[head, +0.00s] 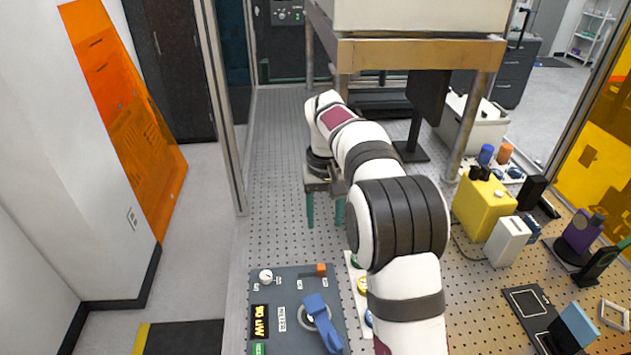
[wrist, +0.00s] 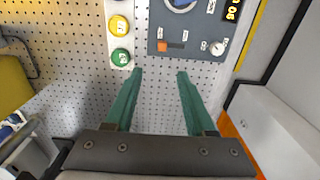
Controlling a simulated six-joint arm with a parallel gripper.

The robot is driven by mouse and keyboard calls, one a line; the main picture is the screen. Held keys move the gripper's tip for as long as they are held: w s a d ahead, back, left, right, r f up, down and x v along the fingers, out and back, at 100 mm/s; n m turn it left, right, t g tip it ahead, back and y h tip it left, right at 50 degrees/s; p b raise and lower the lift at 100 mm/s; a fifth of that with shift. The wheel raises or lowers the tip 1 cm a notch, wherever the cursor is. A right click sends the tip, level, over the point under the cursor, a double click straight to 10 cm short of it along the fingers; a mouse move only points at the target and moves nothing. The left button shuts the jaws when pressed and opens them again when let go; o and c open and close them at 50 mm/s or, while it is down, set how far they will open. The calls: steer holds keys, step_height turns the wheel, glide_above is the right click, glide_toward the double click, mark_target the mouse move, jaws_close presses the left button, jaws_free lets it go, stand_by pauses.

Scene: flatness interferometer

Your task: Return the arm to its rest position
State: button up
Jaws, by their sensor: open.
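My gripper (head: 325,214) has two teal fingers pointing down over the perforated table in the head view. In the wrist view, the gripper (wrist: 160,80) has its fingers spread apart with nothing between them. Bare perforated tabletop shows between and beyond the tips.
A dark control panel (head: 290,325) with a blue handle (head: 320,322) lies at the near left. Round yellow (wrist: 119,26) and green (wrist: 121,57) buttons sit beside it. A yellow box (head: 484,208) and white box (head: 507,242) stand right. A raised platform (head: 420,55) stands behind.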

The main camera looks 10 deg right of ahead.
steer(key=s+r+m+y, duration=0.1)
steer(key=s+r+m, duration=0.15)
steer(key=s, duration=0.95)
steer(key=s+r+m, duration=0.1)
steer(key=s+r, duration=0.2)
steer(key=s, duration=0.9)
steer(key=s+a+f+m, duration=0.1)
steer(key=s+f, duration=0.3)
steer(key=s, duration=0.8)
steer(key=shift+f+m+y, duration=0.4)
steer(key=shift+m, duration=0.15)
